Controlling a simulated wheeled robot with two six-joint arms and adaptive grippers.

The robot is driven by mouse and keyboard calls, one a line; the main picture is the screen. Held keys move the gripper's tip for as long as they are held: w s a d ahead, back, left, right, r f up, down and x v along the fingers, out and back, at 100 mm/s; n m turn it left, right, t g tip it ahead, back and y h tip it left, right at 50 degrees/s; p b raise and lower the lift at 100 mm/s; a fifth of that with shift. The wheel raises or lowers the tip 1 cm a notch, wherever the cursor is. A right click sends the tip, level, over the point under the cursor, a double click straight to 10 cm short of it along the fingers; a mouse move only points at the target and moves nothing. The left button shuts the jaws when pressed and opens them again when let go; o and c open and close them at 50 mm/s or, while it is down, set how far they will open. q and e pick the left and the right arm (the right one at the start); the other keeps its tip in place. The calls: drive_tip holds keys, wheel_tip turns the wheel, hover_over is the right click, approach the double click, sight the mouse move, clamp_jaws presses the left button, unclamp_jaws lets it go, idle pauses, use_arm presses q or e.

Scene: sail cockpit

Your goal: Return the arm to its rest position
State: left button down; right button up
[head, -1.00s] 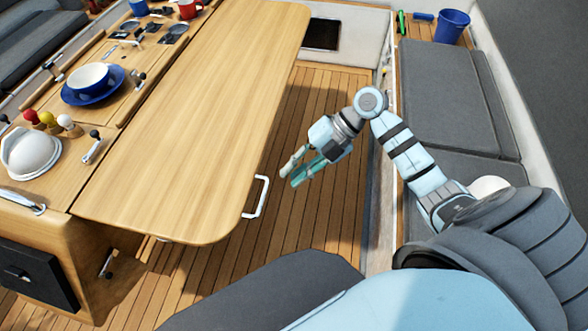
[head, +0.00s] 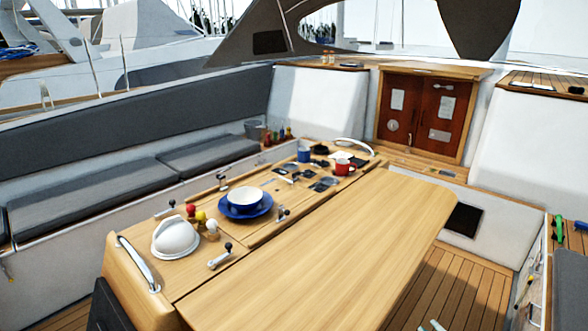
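Only the fingertips of my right gripper (head: 431,326) show in the head view, at the bottom edge right of the wooden table (head: 340,270). The pale tips are apart with a gap between them, and I see nothing held. They are over the slatted floor, clear of the table's right edge. The rest of my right arm is below the picture. My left gripper and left arm are out of view.
The table's centre strip holds a blue plate (head: 238,212) with a bowl (head: 245,197), a white dome (head: 175,238), a red mug (head: 344,165) and a blue mug (head: 304,154). Grey benches (head: 100,200) run along the left. Slatted floor (head: 458,280) is free on the right.

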drive_tip(key=s+d+f+m+g+h+b, duration=0.15)
drive_tip(key=s+f+m+g, duration=0.25)
drive_tip(key=s+f, duration=0.65)
drive_tip(key=s+d+f+m+g+h+p, duration=0.1)
drive_tip(key=s+f+m+g+h, duration=0.25)
drive_tip(key=s+f, duration=0.65)
drive_tip(key=s+a+f+m+g+y, duration=0.1)
drive_tip(key=s+a+f+g, duration=0.1)
drive_tip(key=s+f, duration=0.3)
drive_tip(key=s+a+f+m+g+b, duration=0.1)
drive_tip(key=s+a+f+g, duration=0.2)
drive_tip(key=s, duration=0.9)
drive_tip(key=s+a+f+m+g+y+b, duration=0.1)
drive_tip(key=s+a+f+g, duration=0.1)
drive_tip(key=s+a+f, duration=0.4)
drive_tip(key=s+f, duration=0.2)
drive_tip(key=s, duration=0.1)
drive_tip(key=shift+s+f+y, duration=0.15)
drive_tip(key=shift+s+y, duration=0.15)
drive_tip(key=shift+s, duration=0.05)
drive_tip(key=shift+w, duration=0.1)
